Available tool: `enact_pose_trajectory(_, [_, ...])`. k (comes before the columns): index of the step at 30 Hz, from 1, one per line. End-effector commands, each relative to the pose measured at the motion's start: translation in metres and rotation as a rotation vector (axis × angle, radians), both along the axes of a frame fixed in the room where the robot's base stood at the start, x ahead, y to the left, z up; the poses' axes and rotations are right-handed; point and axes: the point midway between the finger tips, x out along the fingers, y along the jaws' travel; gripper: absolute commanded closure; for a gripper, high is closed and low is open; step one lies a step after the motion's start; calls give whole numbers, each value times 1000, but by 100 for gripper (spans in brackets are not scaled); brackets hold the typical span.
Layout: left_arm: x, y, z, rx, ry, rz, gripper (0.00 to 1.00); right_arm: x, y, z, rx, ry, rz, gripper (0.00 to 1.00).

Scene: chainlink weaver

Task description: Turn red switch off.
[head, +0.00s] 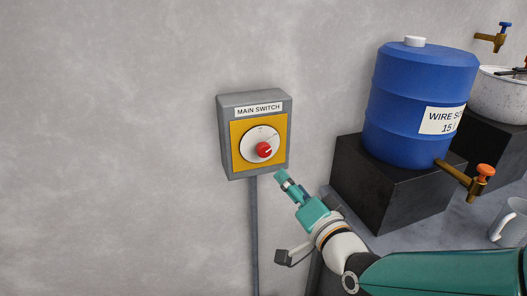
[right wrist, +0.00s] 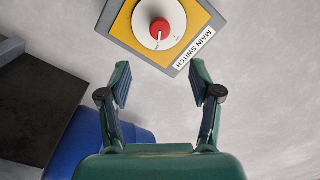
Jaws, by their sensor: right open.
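The red switch (head: 264,149) is a round knob on a white dial (head: 254,138) with a yellow plate, on a grey box (head: 222,104) labelled "MAIN SWITCH" on the wall. A pale pointer mark on the knob points to the upper right in the head view. In the right wrist view the red switch (right wrist: 160,27) is at the top centre, beyond the fingers. My right gripper (head: 283,179) is just below the box's lower right corner in the head view. Its fingers (right wrist: 158,82) are spread and empty, apart from the knob. My left gripper is out of view.
A blue barrel (head: 420,95) with an orange-handled tap (head: 484,171) stands on a dark block (head: 350,190) to the right. A white pot (head: 500,97) and a mug (head: 508,222) are farther right. A grey conduit (head: 254,235) runs down below the box. The wall left of it is bare.

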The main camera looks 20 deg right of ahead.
Motion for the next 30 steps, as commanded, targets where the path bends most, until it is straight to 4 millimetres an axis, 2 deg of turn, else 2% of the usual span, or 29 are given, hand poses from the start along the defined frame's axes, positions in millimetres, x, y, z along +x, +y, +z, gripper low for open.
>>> enact_pose_trajectory(18, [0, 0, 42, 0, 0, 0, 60, 122, 12, 1, -1, 5, 1, 36])
enact_pose_trajectory(24, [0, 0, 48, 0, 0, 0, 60, 144, 14, 0, -2, 3, 1, 36])
enact_pose_trajectory(30, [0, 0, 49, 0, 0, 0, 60, 150, 15, -1, -2, 2, 2, 36])
